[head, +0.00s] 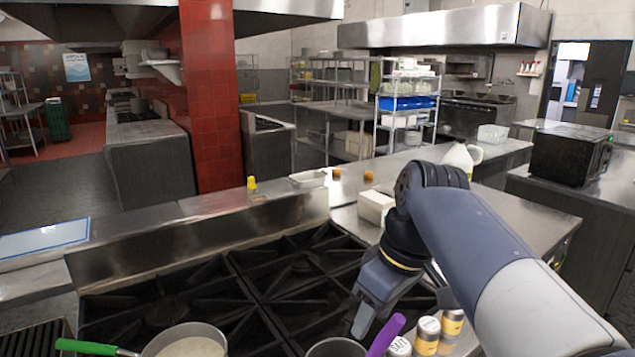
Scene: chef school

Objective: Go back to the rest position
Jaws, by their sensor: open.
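My gripper (362,318) hangs at the end of my grey-blue arm, in the lower middle of the head view. It points down over the right part of the black stove grates (300,262). The jaws are open, and nothing shows between them. A dark pot (336,347) with a purple handle (387,335) stands just below it, cut off by the bottom edge. Whether the gripper touches anything cannot be told.
A pan with a green handle (88,347) is at lower left. Several shakers (427,335) stand right of the purple handle. A black microwave (570,155) is at right.

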